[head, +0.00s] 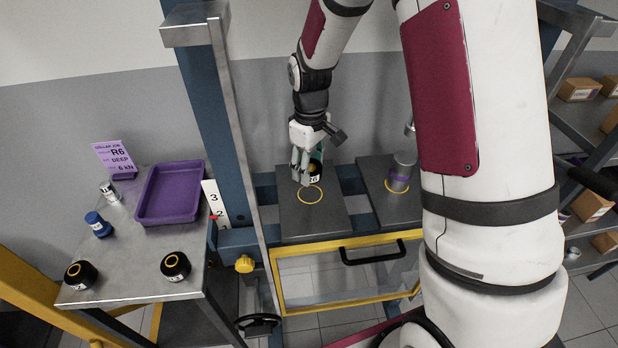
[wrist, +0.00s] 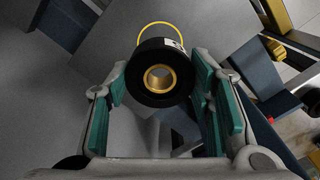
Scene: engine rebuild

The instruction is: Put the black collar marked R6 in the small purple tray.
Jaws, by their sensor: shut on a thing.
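The black collar (head: 315,168) has a brass-coloured bore and a white label that seems to read R6. My gripper (head: 304,177) is shut on it, above the dark press plate beside a yellow ring. In the wrist view the collar (wrist: 150,93) sits between the teal finger pads, its bore facing the camera; the gripper (wrist: 160,85) partly hides its sides. The purple tray (head: 172,192) lies empty on the grey side table at left, apart from my gripper.
A blue press column (head: 220,120) stands between table and gripper. A yellow-framed guard (head: 345,242) is below the plates.

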